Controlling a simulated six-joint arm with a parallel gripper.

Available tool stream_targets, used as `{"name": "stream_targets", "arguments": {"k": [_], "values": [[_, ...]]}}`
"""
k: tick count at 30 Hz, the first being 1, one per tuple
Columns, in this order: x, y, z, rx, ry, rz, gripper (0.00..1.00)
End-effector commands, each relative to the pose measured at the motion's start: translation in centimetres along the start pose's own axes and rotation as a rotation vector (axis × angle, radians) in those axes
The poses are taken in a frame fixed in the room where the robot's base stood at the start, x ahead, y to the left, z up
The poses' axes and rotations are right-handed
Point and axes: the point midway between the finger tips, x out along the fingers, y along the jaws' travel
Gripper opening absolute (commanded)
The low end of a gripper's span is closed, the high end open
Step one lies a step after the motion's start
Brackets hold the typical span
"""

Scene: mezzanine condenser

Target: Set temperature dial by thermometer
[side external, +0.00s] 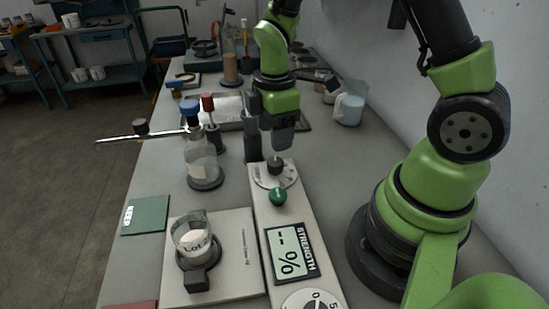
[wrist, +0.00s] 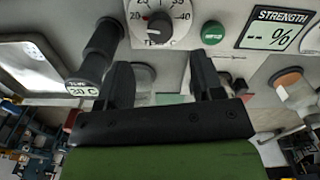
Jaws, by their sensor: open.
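The temperature dial (side external: 267,178) is a white scale with a dark knob (side external: 275,167) at the far end of the pale control panel. In the wrist view the dial (wrist: 158,22) shows at the top, with numerals including 40 and a little red on its knob; I cannot tell the exact setting. The thermometer readout (wrist: 82,89) says 30 C, below a black cylinder (wrist: 103,48). In the side view a dark post (side external: 252,130) behind my gripper may be this thermometer. My gripper (side external: 277,152) is open and points down over the dial knob; its fingers (wrist: 160,70) hold nothing.
A green button (side external: 278,197) and a STRENGTH display (side external: 290,252) reading "-- %" are on the panel, with another dial (side external: 312,300) nearer. A blue-capped bottle (side external: 203,165) and a beaker (side external: 193,236) stand left. A light-blue jug (side external: 349,109) stands right.

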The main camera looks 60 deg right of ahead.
Motion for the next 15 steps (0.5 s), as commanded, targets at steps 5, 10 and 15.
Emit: {"name": "stream_targets", "arguments": {"k": [5,10,15], "values": [[3.5,-0.1,0.1,0.002,-0.005,-0.007,0.61],[5.9,-0.1,0.1,0.004,-0.004,-0.004,0.61],[7.1,0.0,0.0,0.003,-0.002,-0.001,0.61]]}}
